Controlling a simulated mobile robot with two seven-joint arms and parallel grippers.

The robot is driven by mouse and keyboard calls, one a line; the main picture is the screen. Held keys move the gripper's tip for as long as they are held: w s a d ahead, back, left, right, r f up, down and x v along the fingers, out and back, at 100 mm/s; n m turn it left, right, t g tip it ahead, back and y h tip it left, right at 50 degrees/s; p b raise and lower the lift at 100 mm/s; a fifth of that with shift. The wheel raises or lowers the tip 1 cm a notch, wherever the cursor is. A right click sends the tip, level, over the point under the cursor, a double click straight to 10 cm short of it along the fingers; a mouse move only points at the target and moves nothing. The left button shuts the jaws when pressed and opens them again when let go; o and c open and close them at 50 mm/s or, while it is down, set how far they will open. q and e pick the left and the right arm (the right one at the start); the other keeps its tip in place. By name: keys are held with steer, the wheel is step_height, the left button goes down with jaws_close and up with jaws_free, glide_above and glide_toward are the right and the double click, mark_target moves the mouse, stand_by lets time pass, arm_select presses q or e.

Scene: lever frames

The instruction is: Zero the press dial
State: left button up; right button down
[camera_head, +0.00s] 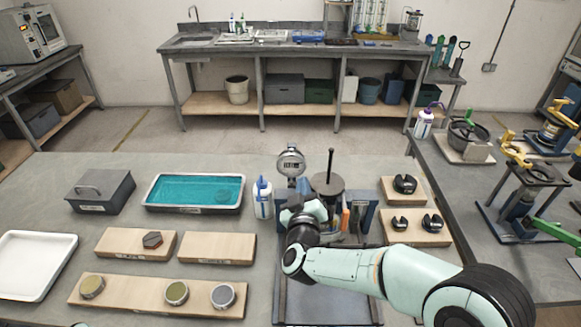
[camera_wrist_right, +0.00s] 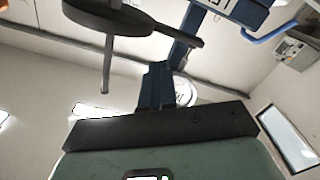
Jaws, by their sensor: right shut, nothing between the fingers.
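The press (camera_head: 362,208) stands at the middle of the table, with a blue frame, a dark round plate (camera_head: 327,184) and an upright rod. Its dial (camera_head: 290,163) is a round gauge with a light face and a dark display at the left of the press; I cannot read the display. My right gripper (camera_head: 309,207) is shut and empty, just in front of the press and below the dial, apart from the dial. In the right wrist view, the dark plate (camera_wrist_right: 108,17) hangs above. A pale round thing (camera_wrist_right: 186,90), perhaps the dial, is partly hidden there. My left gripper is not in view.
A white bottle with a blue cap (camera_head: 262,198) stands left of the press. A tray with teal contents (camera_head: 151,204) and wooden boards (camera_head: 217,248) lie further left. Dark clamps on wooden blocks (camera_head: 400,186) are to the right.

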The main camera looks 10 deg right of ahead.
steer(key=shift+w+a, duration=0.2)
steer(key=shift+a, duration=0.35)
steer(key=shift+f+b+v, duration=0.2)
steer(key=shift+b+v, duration=0.05)
steer(key=shift+v, duration=0.6)
steer(key=shift+f+b+v, duration=0.2)
steer(key=shift+b+v, duration=0.1)
steer(key=shift+v, duration=0.55)
steer(key=shift+f+b+v, duration=0.25)
steer(key=shift+v, duration=0.6)
steer(key=shift+d, duration=0.1)
